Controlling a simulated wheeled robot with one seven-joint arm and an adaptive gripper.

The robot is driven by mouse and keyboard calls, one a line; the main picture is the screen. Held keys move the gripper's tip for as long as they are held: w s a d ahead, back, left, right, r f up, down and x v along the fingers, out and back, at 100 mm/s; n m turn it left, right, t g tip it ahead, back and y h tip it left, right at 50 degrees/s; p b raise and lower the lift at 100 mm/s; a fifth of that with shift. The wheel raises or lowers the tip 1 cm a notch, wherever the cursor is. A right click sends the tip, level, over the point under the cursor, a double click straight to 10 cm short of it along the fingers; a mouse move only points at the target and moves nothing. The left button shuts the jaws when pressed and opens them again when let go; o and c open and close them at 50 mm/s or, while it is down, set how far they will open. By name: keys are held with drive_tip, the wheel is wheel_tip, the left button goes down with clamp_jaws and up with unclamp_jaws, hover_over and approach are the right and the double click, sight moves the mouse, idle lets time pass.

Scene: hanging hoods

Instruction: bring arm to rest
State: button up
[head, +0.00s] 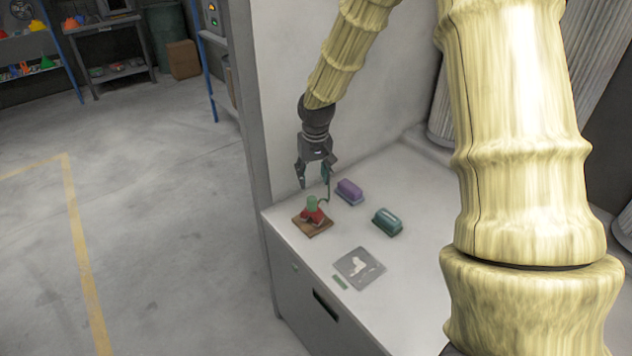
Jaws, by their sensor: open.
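My gripper (314,172) is open and points down above the far left part of the grey worktop (300,250). It appears empty. Just below it, a red object with a green top (312,211) sits on a brown square board (312,225) near the worktop's left edge. A thin dark green curved piece (326,186) shows beside the right finger; I cannot tell whether it touches the gripper. My arm, in a pale yellow ribbed cover, comes down from the top and hides part of the worktop's right side.
A purple block-like item (349,191) and a teal one (387,222) stand right of the board. A grey plate with a white shape (358,268) lies nearer, beside a small green strip (340,282). A wall panel (290,90) rises behind the gripper. Open floor (170,230) lies left.

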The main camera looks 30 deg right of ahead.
drive_tip(key=shift+r, duration=0.25)
idle(0.4)
